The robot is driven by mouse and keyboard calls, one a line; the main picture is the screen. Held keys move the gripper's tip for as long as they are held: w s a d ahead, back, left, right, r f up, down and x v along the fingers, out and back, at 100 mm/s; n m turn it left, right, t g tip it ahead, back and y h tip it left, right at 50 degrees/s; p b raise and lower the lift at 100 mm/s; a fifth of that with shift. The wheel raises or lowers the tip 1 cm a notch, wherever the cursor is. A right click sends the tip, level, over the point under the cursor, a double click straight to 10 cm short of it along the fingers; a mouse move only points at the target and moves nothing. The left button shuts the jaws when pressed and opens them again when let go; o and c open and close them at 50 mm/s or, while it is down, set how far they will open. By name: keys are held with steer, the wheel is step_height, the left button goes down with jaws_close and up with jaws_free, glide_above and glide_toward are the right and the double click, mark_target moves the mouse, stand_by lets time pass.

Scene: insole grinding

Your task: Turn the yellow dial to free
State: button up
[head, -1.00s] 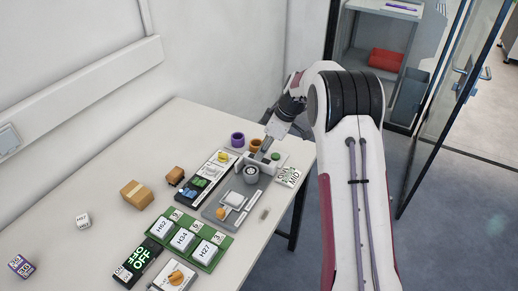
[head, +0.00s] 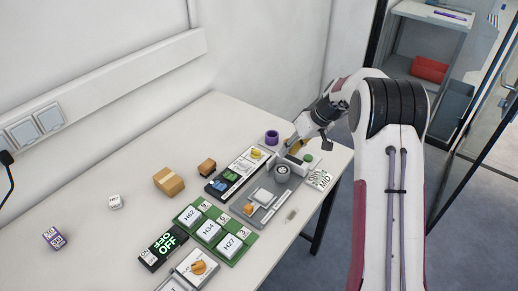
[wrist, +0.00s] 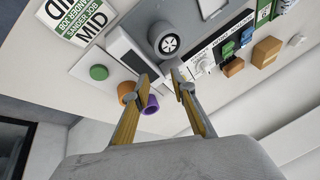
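The yellow dial (head: 257,153) sits on the white end of a black panel (head: 222,186) in the head view. In the wrist view, the panel's white dial plate (wrist: 205,52) lies just beyond the right fingertip, with its dial partly hidden by that finger. My gripper (wrist: 163,80) is open, with a clear gap between its yellow-padded fingers and nothing between the tips. In the head view, my gripper (head: 290,148) is over the far end of the grey device, to the right of the yellow dial and apart from it.
The grey device (head: 283,172) with a round wheel is close to my gripper. A green button (head: 308,158), purple cup (head: 272,137) and orange cup (wrist: 125,92) are nearby. Wooden boxes (head: 169,181) stand left of the panel. An orange dial (head: 199,267) is at the front.

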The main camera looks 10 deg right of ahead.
mark_target(256, 150)
steer(key=m, duration=0.2)
steer(key=a+m, duration=0.1)
steer(key=m, duration=0.4)
steer(key=shift+w+a+t+y, duration=0.25)
steer(key=shift+w+t+y, duration=0.05)
steer(key=shift+w+y, duration=0.1)
steer(key=m, duration=0.2)
steer(key=a+m, duration=0.1)
steer(key=m, duration=0.1)
steer(key=w+m, duration=0.1)
steer(key=m, duration=0.2)
steer(key=shift+a+r+y, duration=0.1)
steer(key=shift+a+y, duration=0.05)
steer(key=shift+y, duration=0.25)
steer(key=m, duration=0.4)
steer(key=shift+w+a+m+t, duration=0.25)
steer(key=shift+a+m+t, duration=0.05)
steer(key=shift+a+t, duration=0.1)
steer(key=m, duration=0.3)
steer(key=shift+w+a+r+y, duration=0.1)
steer(key=shift+w+a+y, duration=0.1)
steer(key=shift+w+y, duration=0.1)
steer(key=m, duration=0.5)
steer(key=w+m, duration=0.1)
steer(key=m, duration=0.1)
steer(key=shift+a+r+m+t+y, duration=0.15)
steer(key=shift+a+m+t+y, duration=0.15)
steer(key=shift+a+t, duration=0.1)
steer(key=shift+x, duration=3.85)
jaws_close()
